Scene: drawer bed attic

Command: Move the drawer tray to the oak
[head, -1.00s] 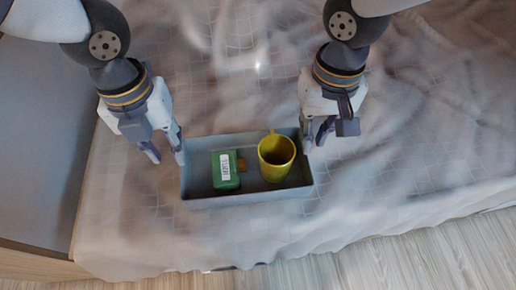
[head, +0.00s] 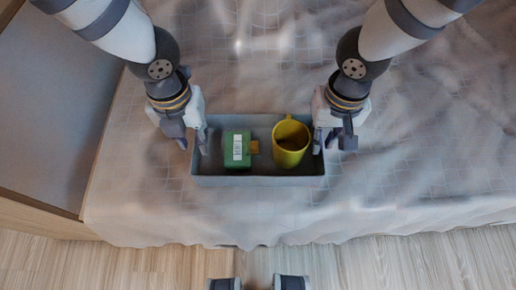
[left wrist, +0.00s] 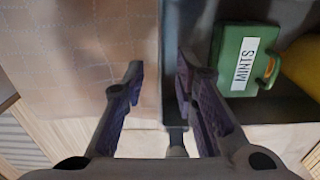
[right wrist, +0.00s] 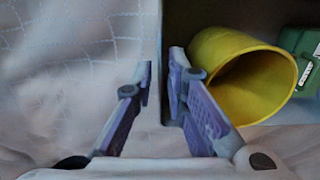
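The grey drawer tray (head: 258,181) rests on the cloth-covered bed. It holds a green mints box (head: 237,147) at its left and a yellow mug (head: 290,143) at its right. My left gripper (head: 193,146) is at the tray's left end; in the left wrist view its fingers (left wrist: 160,85) are open, one each side of the end wall. My right gripper (head: 331,143) is at the right end. In the right wrist view its fingers (right wrist: 160,85) straddle that wall with a narrower gap, the inner finger beside the mug. I cannot tell which wooden surface is the oak.
The pale cloth (head: 420,160) is clear right of the tray and drapes over the bed's front edge. Light wood floor (head: 130,260) lies in front. A wood-edged grey panel (head: 50,110) stands at the left.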

